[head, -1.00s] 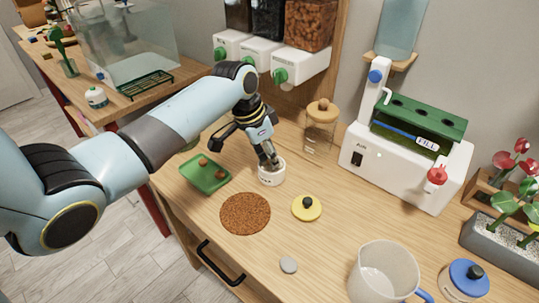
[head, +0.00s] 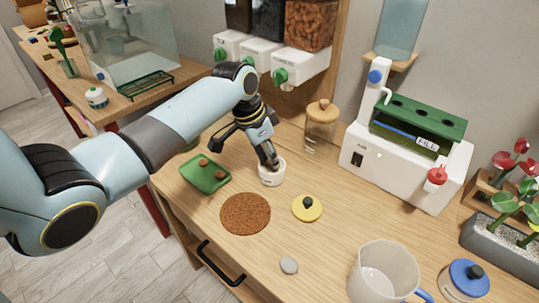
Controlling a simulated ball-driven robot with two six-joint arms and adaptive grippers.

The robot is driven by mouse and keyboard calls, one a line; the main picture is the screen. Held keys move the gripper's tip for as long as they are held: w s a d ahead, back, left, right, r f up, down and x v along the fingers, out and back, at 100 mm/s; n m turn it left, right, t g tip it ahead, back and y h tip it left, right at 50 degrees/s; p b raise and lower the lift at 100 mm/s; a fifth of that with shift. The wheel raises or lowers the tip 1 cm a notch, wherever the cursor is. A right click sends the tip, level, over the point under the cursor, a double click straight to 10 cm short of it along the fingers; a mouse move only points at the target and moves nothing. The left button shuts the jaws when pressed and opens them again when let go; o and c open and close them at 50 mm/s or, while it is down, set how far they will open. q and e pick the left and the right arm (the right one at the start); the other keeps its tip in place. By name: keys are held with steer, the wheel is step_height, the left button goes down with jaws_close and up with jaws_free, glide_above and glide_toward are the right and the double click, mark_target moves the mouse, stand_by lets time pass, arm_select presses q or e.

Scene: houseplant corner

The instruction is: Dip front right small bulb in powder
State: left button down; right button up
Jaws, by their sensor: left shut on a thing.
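My left gripper (head: 271,163) points down into a small white pot (head: 271,177) on the wooden table. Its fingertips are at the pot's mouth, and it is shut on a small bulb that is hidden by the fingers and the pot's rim. The powder inside the pot cannot be seen. A green tray (head: 193,180) left of the pot holds small brown bulbs (head: 220,174). A yellow lid with a black knob (head: 307,208) lies on the table right of the pot. My right gripper is not in view.
A round brown mat (head: 245,214) lies in front of the pot. A grey stone (head: 289,265) and a clear mug (head: 384,272) are nearer. A cork-topped jar (head: 320,128) and a white machine (head: 400,168) stand behind. Dispensers (head: 262,54) hang above.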

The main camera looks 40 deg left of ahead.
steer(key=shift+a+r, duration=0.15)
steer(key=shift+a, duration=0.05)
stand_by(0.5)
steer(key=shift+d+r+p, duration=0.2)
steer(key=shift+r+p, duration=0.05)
steer(key=shift+p, duration=0.2)
stand_by(0.6)
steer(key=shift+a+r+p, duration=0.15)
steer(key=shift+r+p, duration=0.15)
stand_by(1.0)
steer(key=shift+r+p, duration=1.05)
stand_by(3.8)
